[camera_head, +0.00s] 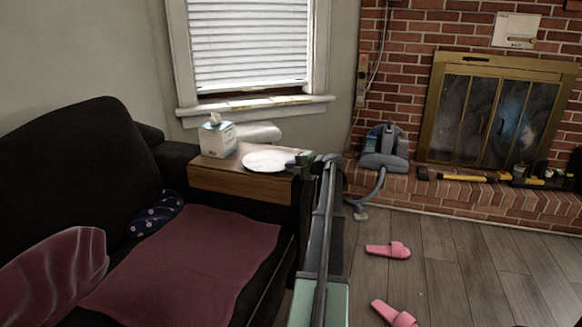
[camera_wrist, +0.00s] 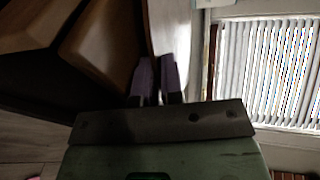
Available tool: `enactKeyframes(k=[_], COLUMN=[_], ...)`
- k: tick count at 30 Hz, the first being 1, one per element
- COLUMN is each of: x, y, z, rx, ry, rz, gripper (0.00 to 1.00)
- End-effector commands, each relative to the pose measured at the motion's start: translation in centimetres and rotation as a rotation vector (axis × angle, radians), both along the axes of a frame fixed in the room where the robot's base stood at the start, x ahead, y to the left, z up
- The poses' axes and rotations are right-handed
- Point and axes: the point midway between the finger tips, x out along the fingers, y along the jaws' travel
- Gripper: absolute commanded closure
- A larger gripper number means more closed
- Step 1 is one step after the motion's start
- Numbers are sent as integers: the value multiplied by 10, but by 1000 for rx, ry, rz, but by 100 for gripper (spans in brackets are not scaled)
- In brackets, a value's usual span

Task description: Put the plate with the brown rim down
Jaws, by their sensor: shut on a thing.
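The plate (camera_head: 267,161) shows as a pale, nearly white disc over the wooden side table (camera_head: 240,182) in the head view; I cannot make out a brown rim. My gripper (camera_head: 296,165) is at the plate's right edge. In the wrist view my two dark fingers (camera_wrist: 154,82) are close together and shut on the edge of the plate (camera_wrist: 168,28). The plate looks about level in the head view. I cannot tell whether its underside touches the table top or hangs just above it.
A tissue box (camera_head: 217,138) stands on the table left of the plate. A white rolled item (camera_head: 259,132) lies behind it, below the window. A dark sofa (camera_head: 80,165) is at left. A vacuum cleaner (camera_head: 385,150) and pink slippers (camera_head: 388,250) are at right.

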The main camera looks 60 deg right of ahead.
Motion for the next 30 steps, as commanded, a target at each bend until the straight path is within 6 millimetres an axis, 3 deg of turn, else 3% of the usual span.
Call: enactKeyframes(k=[4,8,13,17,20,24,30], x=[-3,-3,-10,-36,-61,-90,-107], y=[5,5,6,4,1,-2,-4], z=[-7,-7,-4,6,16,27,32], rx=[3,4,4,4,2,-2,-3], ry=[18,18,18,13,9,2,-3], rz=[7,7,6,0,-2,-2,0], gripper=[100,76,73,73,63,63,63])
